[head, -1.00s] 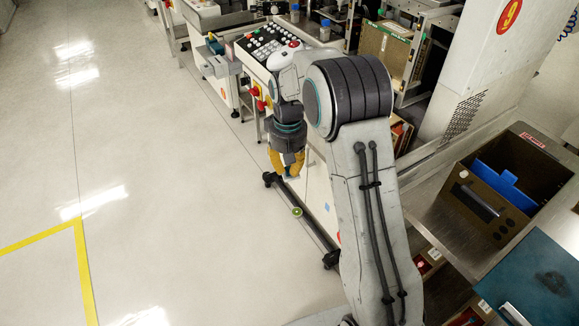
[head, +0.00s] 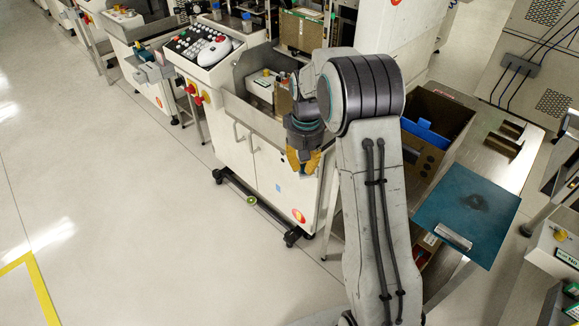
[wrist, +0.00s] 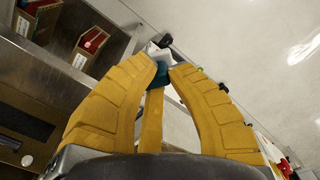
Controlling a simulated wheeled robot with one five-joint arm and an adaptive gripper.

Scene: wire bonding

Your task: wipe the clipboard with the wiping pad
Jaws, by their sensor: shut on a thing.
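The clipboard (head: 445,205) is a flat teal board with a silver clip at its lower edge, at the right in the head view. A dark smudge (head: 475,201) marks its upper part. My gripper (head: 304,167) has yellow fingers and hangs left of the clipboard, well apart from it. In the wrist view, my gripper (wrist: 163,63) is shut on a small white and teal thing, the wiping pad (wrist: 160,76), held at the fingertips. The pad is mostly hidden by the fingers in the head view. The clipboard does not show clearly in the wrist view.
A brown box (head: 440,110) with a blue insert stands behind the clipboard on a steel table (head: 505,165). A white machine cabinet (head: 262,165) with a control panel stands behind and left of my gripper. The floor at left is clear, with yellow tape (head: 42,290).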

